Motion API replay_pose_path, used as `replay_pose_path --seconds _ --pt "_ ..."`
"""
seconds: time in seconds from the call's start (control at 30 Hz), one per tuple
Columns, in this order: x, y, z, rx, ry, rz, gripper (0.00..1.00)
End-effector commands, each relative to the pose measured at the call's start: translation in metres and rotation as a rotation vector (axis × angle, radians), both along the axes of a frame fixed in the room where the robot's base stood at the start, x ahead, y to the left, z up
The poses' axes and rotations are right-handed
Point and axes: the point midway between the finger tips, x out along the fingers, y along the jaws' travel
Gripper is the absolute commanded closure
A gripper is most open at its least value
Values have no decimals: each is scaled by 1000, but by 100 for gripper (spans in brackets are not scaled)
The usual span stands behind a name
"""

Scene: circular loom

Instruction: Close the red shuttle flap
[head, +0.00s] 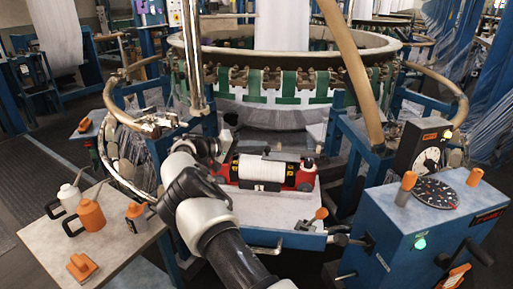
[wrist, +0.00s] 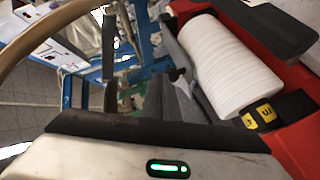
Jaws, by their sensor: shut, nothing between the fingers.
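The red shuttle (head: 305,179) lies on a pale plate at the front of the loom. It holds a white thread spool (head: 262,169). In the wrist view, the red shuttle body (wrist: 285,88) and the white spool (wrist: 228,65) fill the right side. A black part with yellow labels (wrist: 262,114) sits at the spool's near end. I cannot clearly pick out the flap or tell its angle. My gripper (head: 227,142) is shut and empty at the shuttle's left end. In the wrist view its grey fingers (wrist: 180,97) show left of the spool; contact cannot be told.
A blue control box (head: 430,235) with orange knobs stands at right. The loom ring (head: 285,55) rises behind. A small orange-knobbed lever (head: 320,214) stands in front of the shuttle.

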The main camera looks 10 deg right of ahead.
Motion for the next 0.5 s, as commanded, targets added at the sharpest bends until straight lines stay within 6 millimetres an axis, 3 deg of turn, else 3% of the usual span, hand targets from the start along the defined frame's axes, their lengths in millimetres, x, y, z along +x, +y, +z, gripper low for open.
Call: replay_pose_path --seconds 0.5 --pt "0 -1 -10 2 -1 0 100"
